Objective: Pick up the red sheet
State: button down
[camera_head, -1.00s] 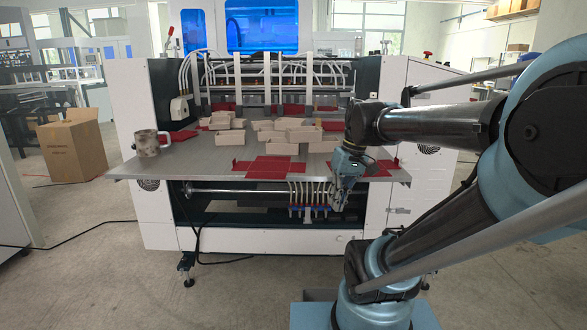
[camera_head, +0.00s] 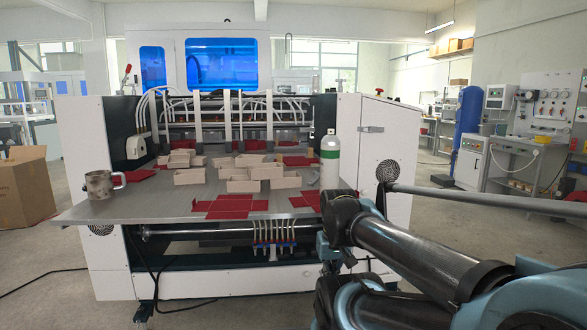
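A flat red sheet (camera_head: 230,206) with a cut, cross-like outline lies at the front middle of the grey metal table (camera_head: 150,207). Another red sheet (camera_head: 304,199) lies to its right, partly behind my arm. More red sheets show further back, one at the back right (camera_head: 298,161) and one at the back left (camera_head: 163,160). My gripper (camera_head: 335,258) hangs low in front of the table's front edge, right of the front middle sheet and apart from it. It is small and dark, and its fingers are not clear.
Several beige open boxes (camera_head: 245,172) stand on the middle of the table. A metal mug (camera_head: 100,185) is at the left, and a white and green bottle (camera_head: 330,160) at the right. The white machine (camera_head: 375,130) rises behind. A cardboard box (camera_head: 25,188) stands on the floor.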

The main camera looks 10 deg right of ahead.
aim_at(225, 207)
jog(key=u, duration=1)
jog(key=k, duration=1.15)
jog(key=z, duration=0.35)
jog(key=i, duration=1)
